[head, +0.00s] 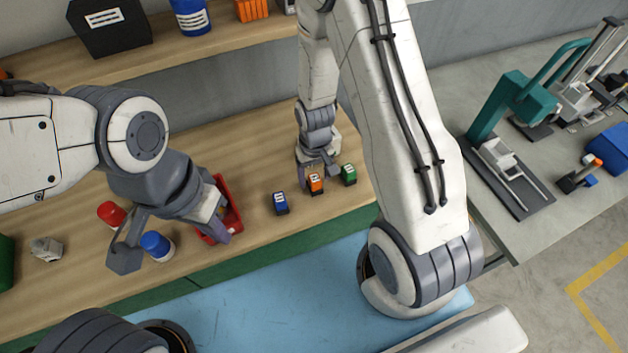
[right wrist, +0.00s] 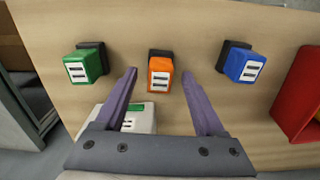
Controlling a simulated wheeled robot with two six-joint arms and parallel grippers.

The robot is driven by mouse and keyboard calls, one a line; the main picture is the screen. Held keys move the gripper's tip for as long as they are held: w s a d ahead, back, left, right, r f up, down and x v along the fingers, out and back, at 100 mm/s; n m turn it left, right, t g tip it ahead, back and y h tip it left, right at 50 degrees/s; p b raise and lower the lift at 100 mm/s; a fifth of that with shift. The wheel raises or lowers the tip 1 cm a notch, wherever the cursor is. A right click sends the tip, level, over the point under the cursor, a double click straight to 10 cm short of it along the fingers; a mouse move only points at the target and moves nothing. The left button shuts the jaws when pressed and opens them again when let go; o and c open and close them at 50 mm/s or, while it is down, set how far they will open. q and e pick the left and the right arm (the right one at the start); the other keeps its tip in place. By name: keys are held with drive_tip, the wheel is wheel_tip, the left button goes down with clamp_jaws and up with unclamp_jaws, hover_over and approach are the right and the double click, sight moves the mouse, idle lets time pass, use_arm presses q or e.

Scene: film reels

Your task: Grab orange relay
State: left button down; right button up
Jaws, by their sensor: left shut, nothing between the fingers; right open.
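The orange relay (head: 316,184) stands on the wooden bench between the blue relay (head: 280,202) and the green relay (head: 349,174). My right gripper (head: 318,170) is open just behind it. In the right wrist view, the orange relay (right wrist: 160,75) lies centred in line with the gap between the fingertips of my right gripper (right wrist: 160,80), holding nothing. The green relay (right wrist: 86,64) is left of it and the blue relay (right wrist: 240,63) right. My left gripper (head: 172,246) is shut and empty over the bench's left part, near a red bin.
The red bin (head: 232,208) and blue-capped jar (head: 157,245) are by my left gripper. A red-capped jar (head: 112,214) is further left. In the right wrist view, a white device (right wrist: 140,118) sits below the orange relay. A shelf (head: 180,44) runs above.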

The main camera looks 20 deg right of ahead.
drive_tip(key=shift+f, duration=0.75)
clamp_jaws()
drive_tip(key=shift+r, duration=0.15)
